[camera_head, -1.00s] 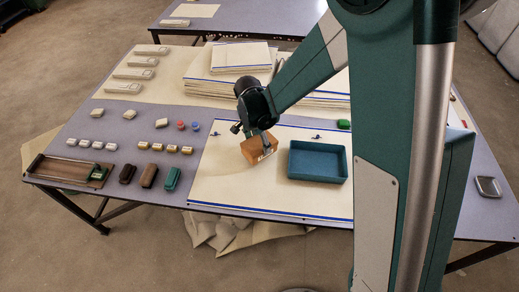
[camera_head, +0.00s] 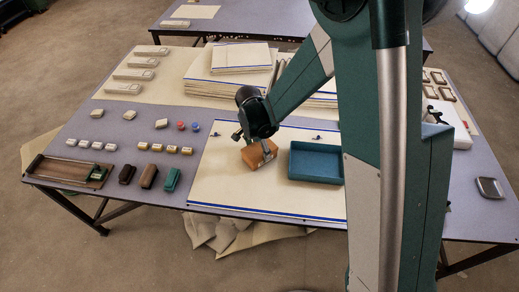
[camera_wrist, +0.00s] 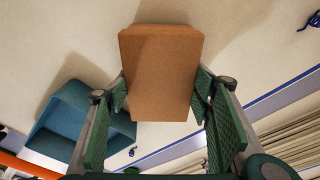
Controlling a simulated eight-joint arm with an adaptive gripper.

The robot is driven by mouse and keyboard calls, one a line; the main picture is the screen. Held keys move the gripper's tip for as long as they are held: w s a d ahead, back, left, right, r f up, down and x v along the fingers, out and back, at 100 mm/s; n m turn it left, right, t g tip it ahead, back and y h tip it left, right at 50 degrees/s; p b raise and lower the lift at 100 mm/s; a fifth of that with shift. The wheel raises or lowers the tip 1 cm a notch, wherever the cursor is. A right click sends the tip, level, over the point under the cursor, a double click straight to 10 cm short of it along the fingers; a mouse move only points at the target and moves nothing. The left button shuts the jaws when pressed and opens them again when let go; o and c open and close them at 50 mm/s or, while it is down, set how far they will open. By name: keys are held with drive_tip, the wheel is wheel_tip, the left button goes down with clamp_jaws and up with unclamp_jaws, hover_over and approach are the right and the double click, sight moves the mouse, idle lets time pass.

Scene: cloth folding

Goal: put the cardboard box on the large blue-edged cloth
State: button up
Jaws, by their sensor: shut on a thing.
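The brown cardboard box (camera_head: 256,157) is in my gripper (camera_head: 265,149), over the left part of the large blue-edged cloth (camera_head: 230,190). In the wrist view the box (camera_wrist: 160,72) sits between the two green finger pads, and my gripper (camera_wrist: 160,90) is shut on its sides. The box looks slightly turned, low over the cloth. Its underside is hidden, so I cannot tell if it touches the cloth. Pale cloth (camera_wrist: 250,50) shows around the box in the wrist view, with a shadow beside it.
A teal open tray (camera_head: 312,164) lies on the cloth, right of the box. Stacked blue-edged cloths (camera_head: 225,88) lie behind. Several small blocks and the wooden tray (camera_head: 68,171) stand at the left. Bare cloth lies left and in front of the box. My arm hides the cloth's right part.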

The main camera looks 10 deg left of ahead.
sight(256, 151)
drive_tip(key=shift+f, duration=0.15)
drive_tip(key=o, duration=1)
drive_tip(key=shift+o, duration=0.2)
drive_tip(key=shift+r, duration=0.2)
wheel_tip(256, 151, up, 12)
drive_tip(key=s+a+p, duration=0.1)
drive_tip(key=p, duration=0.1)
drive_tip(key=shift+s, duration=0.15)
drive_tip(key=shift+a+f, duration=0.1)
idle(0.4)
